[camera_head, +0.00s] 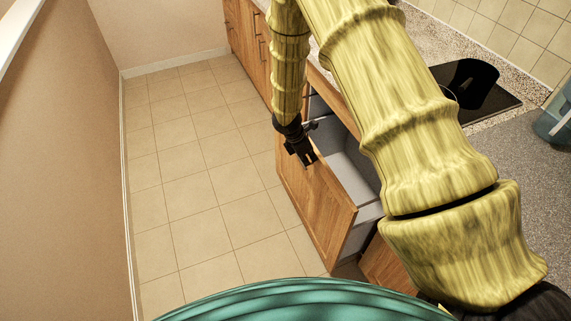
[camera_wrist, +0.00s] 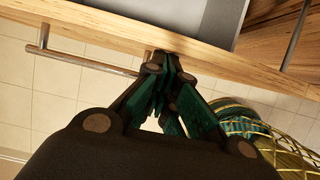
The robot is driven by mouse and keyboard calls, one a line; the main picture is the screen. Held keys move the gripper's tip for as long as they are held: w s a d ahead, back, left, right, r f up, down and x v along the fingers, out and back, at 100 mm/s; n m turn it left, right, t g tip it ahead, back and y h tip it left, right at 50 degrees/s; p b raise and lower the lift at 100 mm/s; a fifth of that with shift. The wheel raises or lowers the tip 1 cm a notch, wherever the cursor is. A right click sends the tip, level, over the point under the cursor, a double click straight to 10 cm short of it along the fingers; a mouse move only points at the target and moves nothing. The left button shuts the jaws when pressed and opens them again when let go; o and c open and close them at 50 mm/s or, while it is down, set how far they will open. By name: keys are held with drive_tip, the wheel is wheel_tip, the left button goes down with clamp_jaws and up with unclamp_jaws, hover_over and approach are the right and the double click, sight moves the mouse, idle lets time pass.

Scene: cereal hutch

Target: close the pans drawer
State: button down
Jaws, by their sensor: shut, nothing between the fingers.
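The pans drawer (camera_head: 310,200) stands pulled out from the cabinet. Its wooden front faces the floor side on the left, and its grey inside (camera_head: 350,165) looks empty where it shows. In the wrist view, the top edge of the drawer front (camera_wrist: 215,63) runs across the upper part, with a metal bar handle (camera_wrist: 85,60) on its outer side. My gripper (camera_head: 307,160) is at the top edge of the drawer front in the head view. In the wrist view my gripper (camera_wrist: 165,65) is shut and empty, its tips close to that edge; I cannot tell whether they touch.
Wooden cabinets (camera_head: 245,30) with bar handles continue at the back. A speckled counter (camera_head: 425,50) carries a black hob (camera_head: 490,108) and a dark pot (camera_head: 470,80). A bluish container (camera_head: 552,125) stands at the right edge. The tiled floor (camera_head: 200,180) left of the drawer is clear up to the wall (camera_head: 60,170).

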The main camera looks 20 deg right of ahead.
drive_tip(key=d+p, duration=0.1)
drive_tip(key=d, duration=1.2)
drive_tip(key=shift+w, duration=0.25)
drive_tip(key=a+r, duration=0.7)
drive_tip(key=r, duration=0.2)
drive_tip(key=shift+s+a+r+b, duration=0.15)
drive_tip(key=shift+a+b, duration=0.2)
drive_tip(key=shift+b, duration=0.05)
drive_tip(key=s+a+f+m+g+y, duration=0.1)
drive_tip(key=s+a+f+m+y, duration=0.1)
drive_tip(key=s+a+f+m, duration=0.5)
drive_tip(key=s+a+f+m+y, duration=0.25)
drive_tip(key=s+a+f, duration=0.35)
drive_tip(key=s+f, duration=0.5)
drive_tip(key=s+a+m, duration=0.1)
drive_tip(key=s+m, duration=0.3)
drive_tip(key=s, duration=0.6)
drive_tip(key=s+a+f+m, duration=0.1)
drive_tip(key=s+m, duration=0.4)
drive_tip(key=s, duration=0.5)
drive_tip(key=shift+s+a+f+t, duration=0.3)
drive_tip(key=shift+s+a+t, duration=0.1)
drive_tip(key=shift+a, duration=0.25)
